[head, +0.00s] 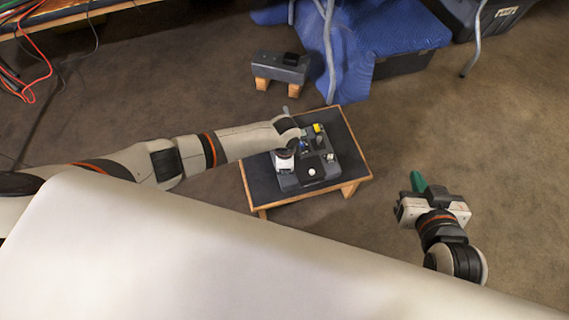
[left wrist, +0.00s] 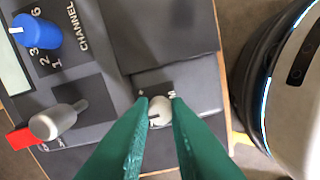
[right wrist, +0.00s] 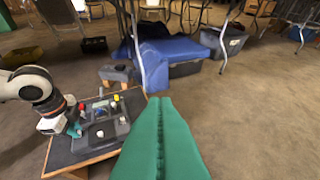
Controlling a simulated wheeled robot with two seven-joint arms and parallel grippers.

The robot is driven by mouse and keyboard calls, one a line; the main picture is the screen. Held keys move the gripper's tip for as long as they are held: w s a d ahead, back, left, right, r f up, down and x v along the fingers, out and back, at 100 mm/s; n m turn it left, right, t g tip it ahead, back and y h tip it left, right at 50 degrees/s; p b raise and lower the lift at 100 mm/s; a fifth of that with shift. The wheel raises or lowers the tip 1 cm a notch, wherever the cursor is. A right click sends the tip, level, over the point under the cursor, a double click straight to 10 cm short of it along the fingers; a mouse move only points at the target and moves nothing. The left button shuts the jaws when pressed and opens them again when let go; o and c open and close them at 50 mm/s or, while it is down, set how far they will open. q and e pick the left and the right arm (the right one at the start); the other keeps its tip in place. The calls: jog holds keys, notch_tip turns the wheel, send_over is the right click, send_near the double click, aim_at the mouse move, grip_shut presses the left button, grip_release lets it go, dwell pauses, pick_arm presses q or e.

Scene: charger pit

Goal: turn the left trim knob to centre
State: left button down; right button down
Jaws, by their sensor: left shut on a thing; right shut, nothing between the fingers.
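A small white knob (left wrist: 160,108) sits on the grey control panel (left wrist: 180,93) in the left wrist view, with small letters around it partly covered. I take it to be the left trim knob; which way it points I cannot tell. My left gripper (left wrist: 158,101) has its green fingers shut on it, one on each side. In the head view the left arm reaches over the panel (head: 324,177) and hides its left part. Another white knob (head: 312,172) shows at the near edge. My right gripper (head: 416,181) is shut and empty, right of the table.
The panel lies on a low wooden table with a dark top (head: 344,161). A blue channel knob (left wrist: 36,32), a grey stick (left wrist: 58,121) and a red piece (left wrist: 24,138) stand near the left fingers.

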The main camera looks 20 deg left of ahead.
pick_arm(q)
jog(key=shift+w, duration=0.1)
jog(key=c, duration=1.4)
grip_release()
jog(key=shift+o, duration=0.2)
jog(key=shift+r, duration=0.1)
